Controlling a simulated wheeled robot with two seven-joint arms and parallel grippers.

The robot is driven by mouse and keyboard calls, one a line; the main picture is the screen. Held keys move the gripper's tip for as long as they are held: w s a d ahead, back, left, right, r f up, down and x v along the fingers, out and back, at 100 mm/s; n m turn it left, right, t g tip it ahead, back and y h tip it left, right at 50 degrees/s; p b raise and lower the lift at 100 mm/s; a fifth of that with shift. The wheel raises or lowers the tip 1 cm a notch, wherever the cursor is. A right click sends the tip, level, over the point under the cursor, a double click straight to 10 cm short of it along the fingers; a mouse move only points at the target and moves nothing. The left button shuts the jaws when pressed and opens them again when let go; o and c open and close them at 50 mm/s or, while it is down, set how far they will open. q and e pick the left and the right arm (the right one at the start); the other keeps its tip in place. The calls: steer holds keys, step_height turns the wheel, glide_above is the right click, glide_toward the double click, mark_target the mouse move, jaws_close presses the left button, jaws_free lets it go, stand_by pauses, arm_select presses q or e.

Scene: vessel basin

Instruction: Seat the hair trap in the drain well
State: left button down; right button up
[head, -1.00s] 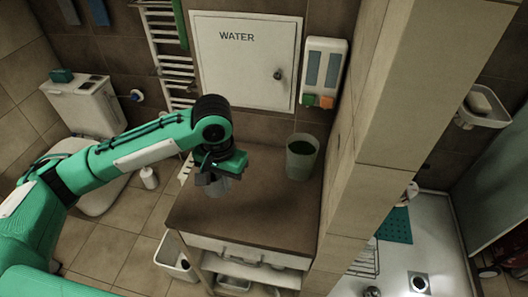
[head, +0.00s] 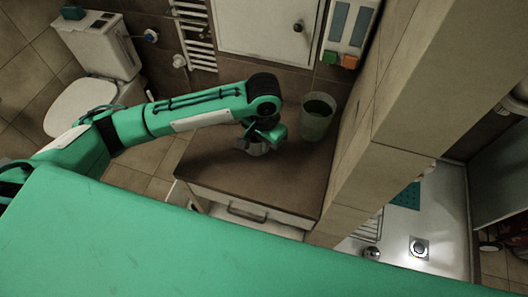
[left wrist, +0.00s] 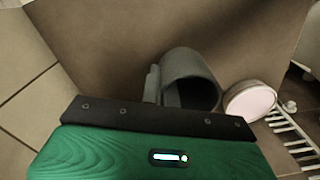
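The drain well (head: 419,248) is a small square fitting with a dark round middle, set in the pale shower floor at the lower right of the head view. My left gripper (head: 258,143) is low over the brown cabinet top, far left of the drain. A grey hollow cylinder (left wrist: 192,82) sits at its fingers in the left wrist view, its dark mouth turned to the lower right; it may be the hair trap. In the head view it is a small grey shape (head: 257,149). Whether the fingers clamp it is unclear. My right gripper is out of view.
A translucent greenish cup (head: 317,117) stands on the cabinet top (head: 285,185), right of my gripper. A tiled wall (head: 395,150) separates cabinet and shower. A small round metal object (head: 373,253) and a teal mat (head: 407,195) are on the shower side. Large green bodywork of mine blocks the foreground.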

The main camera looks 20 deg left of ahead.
arm_select(q)
steer(key=shift+f+p, duration=0.3)
steer(key=shift+f, duration=2.7)
steer(key=c, duration=1.7)
jaws_free()
steer(key=shift+f, duration=0.1)
